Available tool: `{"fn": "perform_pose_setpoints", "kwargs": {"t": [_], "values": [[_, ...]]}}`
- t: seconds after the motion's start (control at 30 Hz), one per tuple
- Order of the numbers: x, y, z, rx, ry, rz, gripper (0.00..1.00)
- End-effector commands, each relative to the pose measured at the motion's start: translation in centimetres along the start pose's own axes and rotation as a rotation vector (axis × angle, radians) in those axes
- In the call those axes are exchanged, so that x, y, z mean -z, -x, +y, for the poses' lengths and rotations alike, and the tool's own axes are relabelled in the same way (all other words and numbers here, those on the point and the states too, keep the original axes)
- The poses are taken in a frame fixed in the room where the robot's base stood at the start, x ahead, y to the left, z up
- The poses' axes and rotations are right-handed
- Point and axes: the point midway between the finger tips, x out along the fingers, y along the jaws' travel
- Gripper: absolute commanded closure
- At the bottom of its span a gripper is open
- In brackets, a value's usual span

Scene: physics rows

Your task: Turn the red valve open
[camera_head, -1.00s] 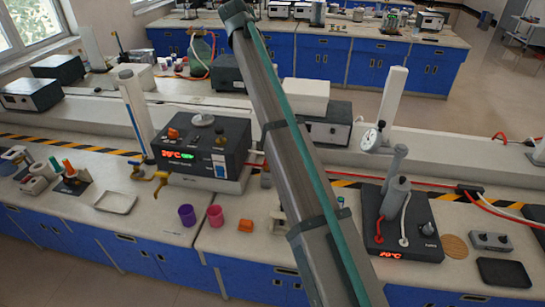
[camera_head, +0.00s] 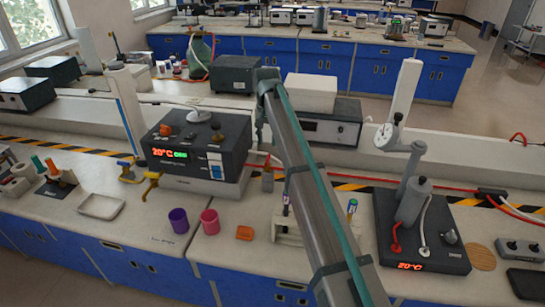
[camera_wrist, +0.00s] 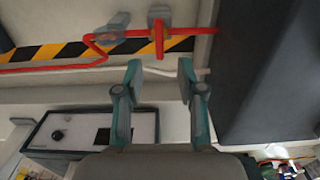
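A red handle-like bar (camera_wrist: 158,38) crosses the red pipe (camera_wrist: 128,34) near the top of the wrist view, against a grey fitting; it looks like the red valve, but its turn position is unclear. My gripper (camera_wrist: 160,78) is open and empty in the wrist view, with its two teal fingers apart. The bar appears beyond the fingertips, roughly in line with the gap, and no contact shows. In the head view the red pipe (camera_head: 350,178) runs along the bench behind my arm. My gripper is hidden there behind my arm.
A heater box with a 20°C display (camera_head: 198,145) stands left of my arm, and a black hotplate (camera_head: 440,255) right of it. Purple (camera_head: 178,220) and pink (camera_head: 209,222) cups stand in front. A dark box (camera_wrist: 270,70) fills the wrist view's right side.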

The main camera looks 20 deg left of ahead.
Motion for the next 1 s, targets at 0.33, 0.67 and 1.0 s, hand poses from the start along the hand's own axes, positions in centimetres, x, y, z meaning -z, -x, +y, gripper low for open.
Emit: {"fn": "perform_pose_setpoints", "kwargs": {"t": [0.33,0.67,1.0], "values": [[-0.1,-5.7,0.1,-0.001,0.001,0.000,0.61],[0.1,-8.1,0.1,-0.001,0.001,0.002,0.61],[0.1,-8.1,0.1,-0.001,0.001,0.002,0.78]]}}
